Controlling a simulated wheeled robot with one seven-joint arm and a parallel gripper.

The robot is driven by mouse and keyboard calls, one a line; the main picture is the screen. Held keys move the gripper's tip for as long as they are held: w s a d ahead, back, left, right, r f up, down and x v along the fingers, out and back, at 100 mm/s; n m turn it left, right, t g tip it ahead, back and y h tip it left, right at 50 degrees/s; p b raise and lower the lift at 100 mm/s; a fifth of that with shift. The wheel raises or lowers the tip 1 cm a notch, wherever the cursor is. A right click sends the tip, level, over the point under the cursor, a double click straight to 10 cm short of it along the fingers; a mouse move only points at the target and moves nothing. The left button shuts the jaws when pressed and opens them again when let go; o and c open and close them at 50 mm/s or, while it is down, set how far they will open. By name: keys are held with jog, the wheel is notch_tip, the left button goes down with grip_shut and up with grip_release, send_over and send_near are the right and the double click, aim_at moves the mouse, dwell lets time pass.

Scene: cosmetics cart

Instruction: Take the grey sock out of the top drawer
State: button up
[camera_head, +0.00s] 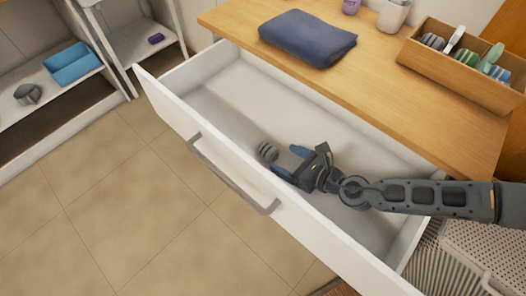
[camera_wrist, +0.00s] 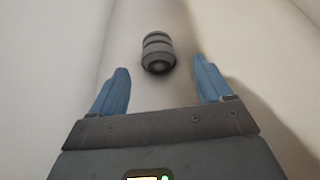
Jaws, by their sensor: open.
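The grey sock (camera_head: 267,152) is a small rolled bundle with darker bands, lying in the open top drawer (camera_head: 228,105). In the wrist view the sock (camera_wrist: 158,53) lies on the pale drawer floor, ahead of and between my two blue fingertips. My gripper (camera_head: 287,161) is inside the drawer, just to the right of the sock in the head view. Its jaws (camera_wrist: 160,88) are open with nothing between them, and the sock appears apart from both fingers.
The drawer's front panel with its grey handle (camera_head: 232,177) stands on the near side. On the wooden top are a folded blue cloth (camera_head: 308,38) and a wooden box (camera_head: 458,78) of rolled items. The rest of the drawer looks empty.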

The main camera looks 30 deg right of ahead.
aim_at(268, 151)
jog(key=x, duration=0.7)
jog(key=shift+w+a, duration=0.25)
jog(key=shift+a, duration=0.05)
jog(key=shift+r, duration=0.1)
jog(key=c, duration=1)
